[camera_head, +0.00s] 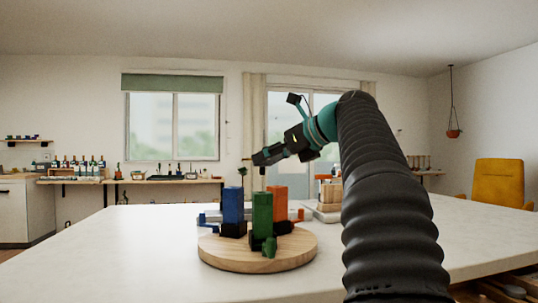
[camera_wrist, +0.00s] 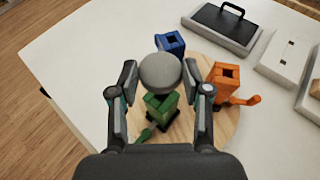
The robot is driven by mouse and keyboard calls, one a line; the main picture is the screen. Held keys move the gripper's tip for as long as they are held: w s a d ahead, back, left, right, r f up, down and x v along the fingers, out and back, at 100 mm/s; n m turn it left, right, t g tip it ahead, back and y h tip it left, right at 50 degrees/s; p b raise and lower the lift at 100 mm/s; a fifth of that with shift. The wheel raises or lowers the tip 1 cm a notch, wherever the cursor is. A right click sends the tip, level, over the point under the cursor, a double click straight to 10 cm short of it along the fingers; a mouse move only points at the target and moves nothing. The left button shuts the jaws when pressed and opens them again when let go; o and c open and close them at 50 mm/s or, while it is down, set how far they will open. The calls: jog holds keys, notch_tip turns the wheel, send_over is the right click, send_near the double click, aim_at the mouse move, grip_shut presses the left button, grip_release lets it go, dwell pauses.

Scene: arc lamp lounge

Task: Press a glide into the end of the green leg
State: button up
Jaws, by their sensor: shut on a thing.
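The green leg (camera_head: 262,212) stands upright in a dark base on a round wooden board (camera_head: 220,258), between a blue leg (camera_head: 232,205) and an orange leg (camera_head: 277,200). A green handle sticks out low beside it. In the wrist view, the green leg (camera_wrist: 161,108) is below the gripper, its upper end partly hidden. My gripper (camera_wrist: 160,75) is shut on a round grey glide (camera_wrist: 160,70), held between both fingertips. In the head view, my gripper (camera_head: 262,158) is well above the legs, and the glide cannot be made out there.
In the wrist view, the blue leg (camera_wrist: 171,43) and orange leg (camera_wrist: 226,77) have square openings on top. A dark tray with a handle (camera_wrist: 222,28) and a white block (camera_wrist: 289,58) lie beyond the board. The white table (camera_head: 120,245) is clear at left.

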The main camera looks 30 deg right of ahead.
aim_at(269, 193)
jog(key=shift+f+b, duration=0.75)
jog(key=shift+f, duration=0.7)
jog(key=shift+p, duration=1.2)
dwell(0.7)
jog(key=shift+f+b, duration=0.65)
jog(key=shift+f, duration=0.85)
dwell(0.3)
jog(key=o, duration=1)
jog(key=shift+c, duration=0.2)
jog(key=v, duration=1.2)
jog(key=shift+f, duration=0.1)
